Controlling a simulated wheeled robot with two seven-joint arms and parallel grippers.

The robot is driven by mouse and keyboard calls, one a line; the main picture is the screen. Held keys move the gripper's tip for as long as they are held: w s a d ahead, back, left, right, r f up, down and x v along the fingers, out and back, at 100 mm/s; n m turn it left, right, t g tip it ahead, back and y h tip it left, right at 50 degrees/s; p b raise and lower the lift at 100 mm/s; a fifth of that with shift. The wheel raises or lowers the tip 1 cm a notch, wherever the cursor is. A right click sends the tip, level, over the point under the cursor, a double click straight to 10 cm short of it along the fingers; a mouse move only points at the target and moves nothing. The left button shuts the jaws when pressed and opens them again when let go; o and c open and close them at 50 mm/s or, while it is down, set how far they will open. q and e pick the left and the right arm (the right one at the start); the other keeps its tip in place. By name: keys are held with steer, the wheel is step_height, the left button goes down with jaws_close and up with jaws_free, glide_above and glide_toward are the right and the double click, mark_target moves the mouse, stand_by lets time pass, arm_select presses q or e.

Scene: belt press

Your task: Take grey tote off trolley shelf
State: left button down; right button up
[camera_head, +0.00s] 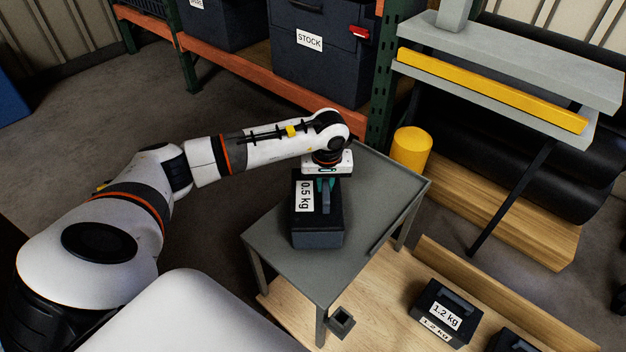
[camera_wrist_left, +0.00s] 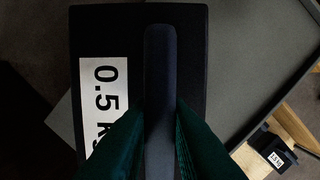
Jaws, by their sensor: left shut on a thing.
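The grey tote (camera_head: 318,238) is a dark grey box with a white "0.5 kg" label and a bar handle along its top. It is over the grey trolley shelf (camera_head: 385,175), and I cannot tell whether it rests on it or hangs just above. My left gripper (camera_head: 325,185) reaches down from above and is shut on the handle. In the left wrist view the green fingers (camera_wrist_left: 159,120) close on both sides of the handle (camera_wrist_left: 160,60). My right gripper is not in view.
A yellow cylinder (camera_head: 410,150) stands just behind the shelf's far right corner. A press with a yellow bar (camera_head: 490,90) is at the right. Dark "1.2 kg" boxes (camera_head: 443,310) stand on a wooden deck below. A rack with dark STOCK bins (camera_head: 320,60) is behind.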

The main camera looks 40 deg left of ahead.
arm_select(q)
steer(key=shift+r, duration=0.15)
steer(key=shift+r+p, duration=1.05)
steer(key=shift+r, duration=0.85)
steer(key=shift+w, duration=0.1)
